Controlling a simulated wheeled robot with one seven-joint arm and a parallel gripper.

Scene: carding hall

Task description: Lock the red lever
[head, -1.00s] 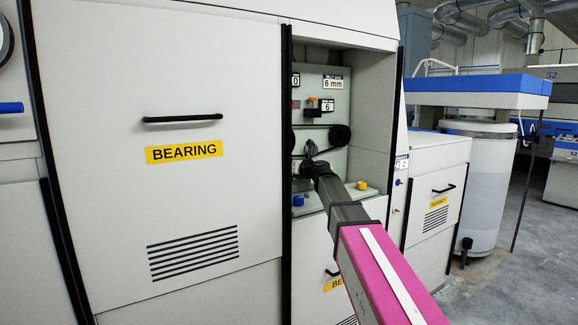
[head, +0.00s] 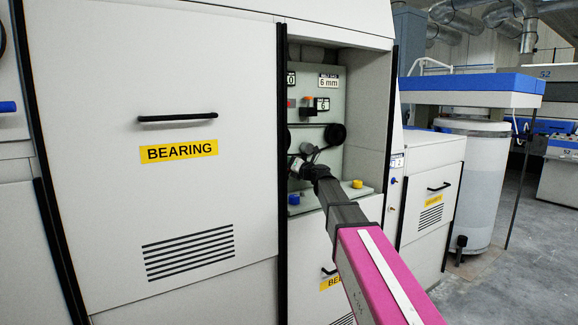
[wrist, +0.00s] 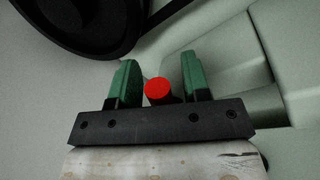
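The red lever shows in the wrist view as a round red end (wrist: 158,91) on a dark stem, between the two green fingers of my gripper (wrist: 158,72). The fingers are apart, with a gap clear on the right side of the red end and a very narrow one on the left. I cannot tell whether the left finger touches it. In the head view my gripper (head: 296,164) is inside the open bay, low in front of the grey-green panel (head: 353,110). The red lever is not distinguishable there, hidden by my gripper.
A black pulley (head: 336,135) sits just above my gripper; a dark round part (wrist: 85,25) is close in the wrist view. Blue (head: 294,199) and yellow (head: 357,184) knobs stand on the ledge below. The closed BEARING door (head: 150,200) borders the bay at left.

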